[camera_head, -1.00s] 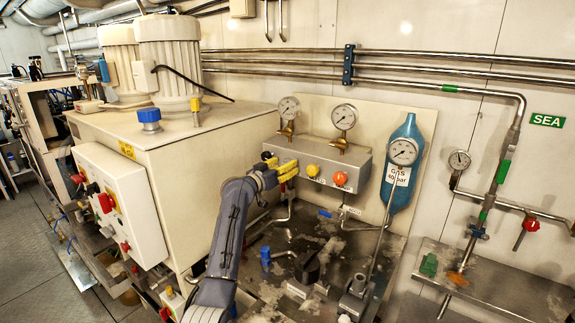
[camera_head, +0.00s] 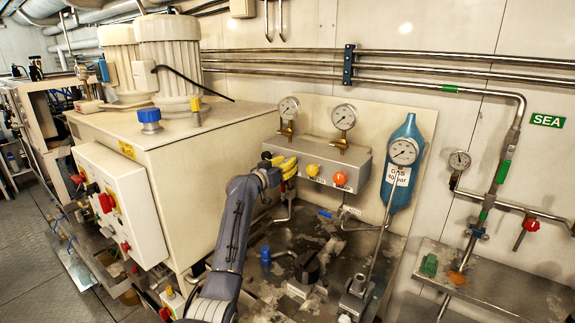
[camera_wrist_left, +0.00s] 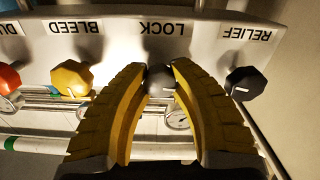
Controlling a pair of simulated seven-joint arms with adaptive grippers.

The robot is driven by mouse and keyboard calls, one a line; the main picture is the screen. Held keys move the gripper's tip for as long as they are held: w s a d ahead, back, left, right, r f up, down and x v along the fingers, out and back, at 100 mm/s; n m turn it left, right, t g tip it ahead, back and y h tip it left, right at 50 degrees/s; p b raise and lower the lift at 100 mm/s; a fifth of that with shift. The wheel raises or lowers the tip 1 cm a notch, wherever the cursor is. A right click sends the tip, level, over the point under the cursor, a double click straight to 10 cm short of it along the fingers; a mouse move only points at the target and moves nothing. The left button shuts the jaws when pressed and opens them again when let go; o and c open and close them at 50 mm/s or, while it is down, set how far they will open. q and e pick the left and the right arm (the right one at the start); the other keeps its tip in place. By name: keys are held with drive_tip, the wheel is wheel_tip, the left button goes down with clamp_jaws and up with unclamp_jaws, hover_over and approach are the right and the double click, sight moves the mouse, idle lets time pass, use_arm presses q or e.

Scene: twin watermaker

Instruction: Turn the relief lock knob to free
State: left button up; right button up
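The grey valve block (camera_head: 318,160) on the wall panel carries a row of knobs. The left wrist view shows it upside down, with the labels RELIEF, LOCK and BLEED. The dark lock knob (camera_wrist_left: 161,82) sits between the yellow fingertips of my left gripper (camera_wrist_left: 161,70), which appear to touch it on both sides. In the head view my left gripper (camera_head: 284,166) is at the left part of the block and hides this knob. The knob's pointer is hard to read. The black relief knob (camera_wrist_left: 246,83) is beside it, clear of the fingers. My right gripper is not in view.
The yellow bleed knob (camera_wrist_left: 72,78) and an orange knob (camera_wrist_left: 7,79) are on the lock knob's other side. Two gauges (camera_head: 344,117) stand above the block. A blue gas bottle (camera_head: 405,160) is to its right, and a large beige cabinet (camera_head: 175,135) to its left.

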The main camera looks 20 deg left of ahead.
use_arm(q)
clamp_jaws()
drive_tip(key=shift+n, duration=0.8)
drive_tip(key=o, duration=0.8)
unclamp_jaws()
drive_tip(key=shift+s, duration=0.1)
drive_tip(key=v, duration=1.2)
